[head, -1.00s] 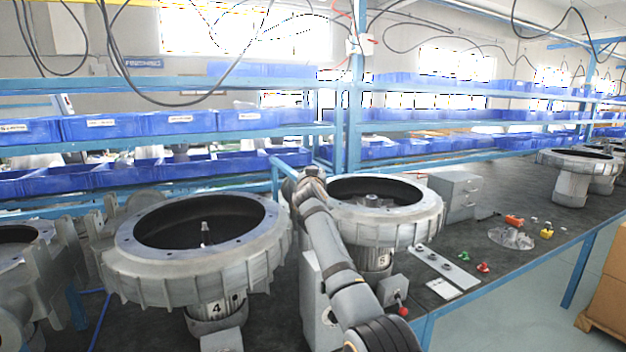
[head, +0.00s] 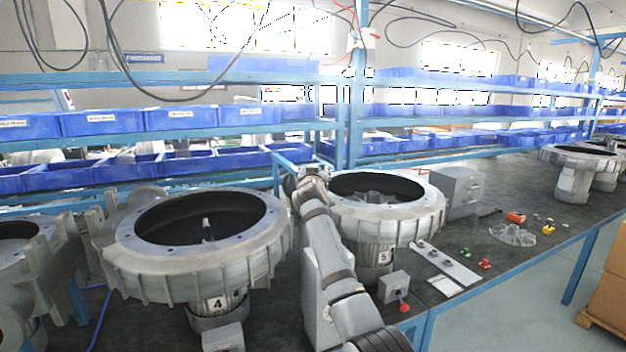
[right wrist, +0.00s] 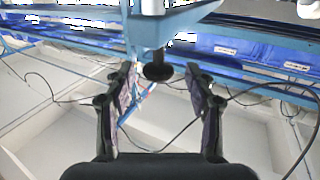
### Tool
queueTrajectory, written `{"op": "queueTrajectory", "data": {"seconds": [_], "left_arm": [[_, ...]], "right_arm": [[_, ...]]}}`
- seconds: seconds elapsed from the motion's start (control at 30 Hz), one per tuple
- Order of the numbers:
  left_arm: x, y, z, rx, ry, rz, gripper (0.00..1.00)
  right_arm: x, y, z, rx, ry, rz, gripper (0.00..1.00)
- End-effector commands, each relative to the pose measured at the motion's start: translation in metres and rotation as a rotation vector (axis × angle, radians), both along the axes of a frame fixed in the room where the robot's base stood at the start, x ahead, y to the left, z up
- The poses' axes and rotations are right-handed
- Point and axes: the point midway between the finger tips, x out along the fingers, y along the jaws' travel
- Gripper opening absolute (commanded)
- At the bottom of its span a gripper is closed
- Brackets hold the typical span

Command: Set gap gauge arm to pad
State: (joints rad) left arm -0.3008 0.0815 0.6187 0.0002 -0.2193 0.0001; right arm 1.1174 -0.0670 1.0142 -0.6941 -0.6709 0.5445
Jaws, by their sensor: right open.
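My right gripper (head: 310,172) is at the end of my raised right arm, just left of the ring housing marked 5 (head: 420,215). In the right wrist view the gripper (right wrist: 159,72) is open, with its two dark fingers apart. A black knob-like tip (right wrist: 157,70) under a blue bracket (right wrist: 165,28) with a metal rod shows between the fingertips. I cannot tell whether this is the gap gauge arm, nor how far off it is. The fingers do not visibly grip it. I cannot pick out the pad. My left gripper is not in view.
The ring housing marked 4 (head: 205,265) stands left of my arm. A grey box with a red knob (head: 394,287) is to its right. A grey cabinet (head: 457,192), a light plate (head: 446,264) and small coloured parts lie further right. Blue shelves with bins (head: 100,122) line the back.

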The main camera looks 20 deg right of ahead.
Motion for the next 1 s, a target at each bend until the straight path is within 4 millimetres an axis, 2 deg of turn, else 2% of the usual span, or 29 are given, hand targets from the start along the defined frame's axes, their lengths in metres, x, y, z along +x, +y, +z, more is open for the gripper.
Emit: {"op": "queueTrajectory", "data": {"seconds": [0.3,0.5,0.63,1.0], "left_arm": [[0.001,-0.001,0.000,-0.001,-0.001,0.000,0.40],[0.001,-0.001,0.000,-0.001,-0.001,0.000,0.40],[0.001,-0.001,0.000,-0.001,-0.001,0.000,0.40],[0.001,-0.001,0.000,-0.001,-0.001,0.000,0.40]], "right_arm": [[-0.060,0.023,-0.002,0.004,0.000,0.004,0.55],[-0.086,0.033,-0.001,0.002,0.000,0.003,0.55],[-0.093,0.034,-0.001,0.002,0.002,0.002,0.55],[-0.093,0.034,-0.001,0.001,0.001,0.002,0.55]]}}
